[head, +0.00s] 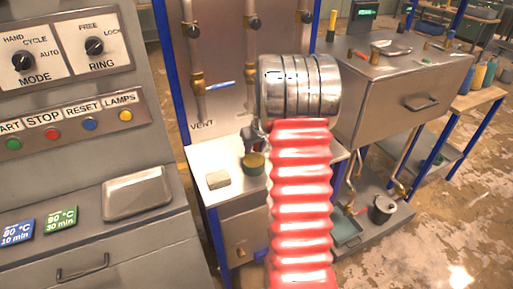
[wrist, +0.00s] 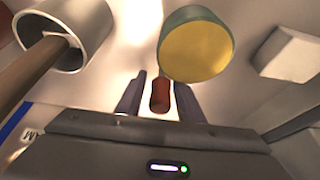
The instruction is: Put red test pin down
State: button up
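The red test pin (wrist: 160,96) shows in the wrist view, between the two fingers of my gripper (wrist: 159,88), with its near end towards the camera. A finger lies close on each side of it. I cannot tell whether the fingertips touch the pin or stand slightly apart. I also cannot tell whether the pin rests on the pale surface below. In the head view my gripper (head: 255,133) is mostly hidden behind my steel wrist and red bellows, above the pale bench top (head: 222,200). The pin cannot be made out there.
A green cylinder with a yellow top (wrist: 197,48) stands close beside the pin; it also shows in the head view (head: 254,165). A white block (wrist: 292,54) is to the right. A hollow metal cylinder (wrist: 88,50) is at left. Pipes with valves (head: 196,85) rise behind the bench.

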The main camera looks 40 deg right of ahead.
grip_shut()
dwell(0.3)
notch_tip(320, 180, up, 10)
dwell(0.6)
dwell(0.4)
